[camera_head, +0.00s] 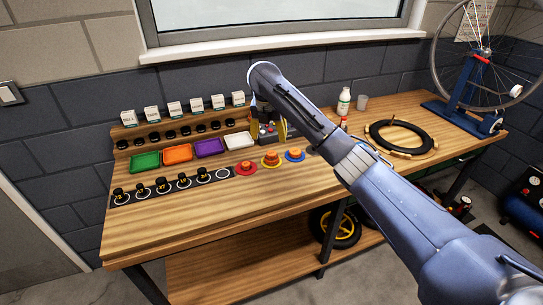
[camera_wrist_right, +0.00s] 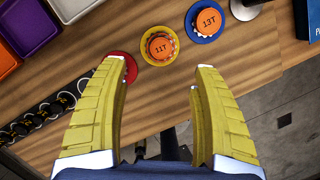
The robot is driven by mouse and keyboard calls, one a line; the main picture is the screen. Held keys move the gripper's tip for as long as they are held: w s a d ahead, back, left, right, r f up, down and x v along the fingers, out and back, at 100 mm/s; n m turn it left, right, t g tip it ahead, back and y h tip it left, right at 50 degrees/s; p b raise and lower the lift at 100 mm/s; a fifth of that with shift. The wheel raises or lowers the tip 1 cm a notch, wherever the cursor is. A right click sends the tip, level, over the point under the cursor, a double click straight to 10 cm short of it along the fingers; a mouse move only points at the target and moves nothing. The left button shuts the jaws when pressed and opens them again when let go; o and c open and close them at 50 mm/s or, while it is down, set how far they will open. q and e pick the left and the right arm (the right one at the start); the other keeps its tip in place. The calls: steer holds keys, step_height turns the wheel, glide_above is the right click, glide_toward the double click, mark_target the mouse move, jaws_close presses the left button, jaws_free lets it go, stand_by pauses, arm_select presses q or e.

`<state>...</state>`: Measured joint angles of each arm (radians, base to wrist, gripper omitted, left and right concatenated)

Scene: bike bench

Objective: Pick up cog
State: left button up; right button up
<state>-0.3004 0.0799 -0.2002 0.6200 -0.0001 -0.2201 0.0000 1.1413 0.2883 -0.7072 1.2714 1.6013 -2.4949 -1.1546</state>
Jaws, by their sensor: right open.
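Several cogs with orange tops sit on coloured round bases along the bench. In the wrist view one marked 11T (camera_wrist_right: 160,47) is on a yellow base and one marked 13T (camera_wrist_right: 208,21) is on a blue base. A red base (camera_wrist_right: 127,66) is partly hidden behind the left finger. In the head view the red (camera_head: 246,168), yellow (camera_head: 271,160) and blue (camera_head: 294,154) bases stand in a row. My right gripper (camera_head: 268,128) is open and empty above and behind the row; its yellow fingers (camera_wrist_right: 160,78) are spread wide. My left gripper is not in view.
Green (camera_head: 145,162), orange (camera_head: 178,153), purple (camera_head: 209,147) and white (camera_head: 238,141) trays lie left of the right gripper. A dark strip (camera_head: 170,187) holds several black knobs. A tire (camera_head: 401,138) lies at the right. The bench front (camera_head: 250,215) is clear.

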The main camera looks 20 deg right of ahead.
mark_target(272, 153)
steer(key=shift+x, duration=5.4)
steer(key=shift+s, duration=0.15)
steer(key=shift+c, duration=0.4)
steer(key=c, duration=1.3)
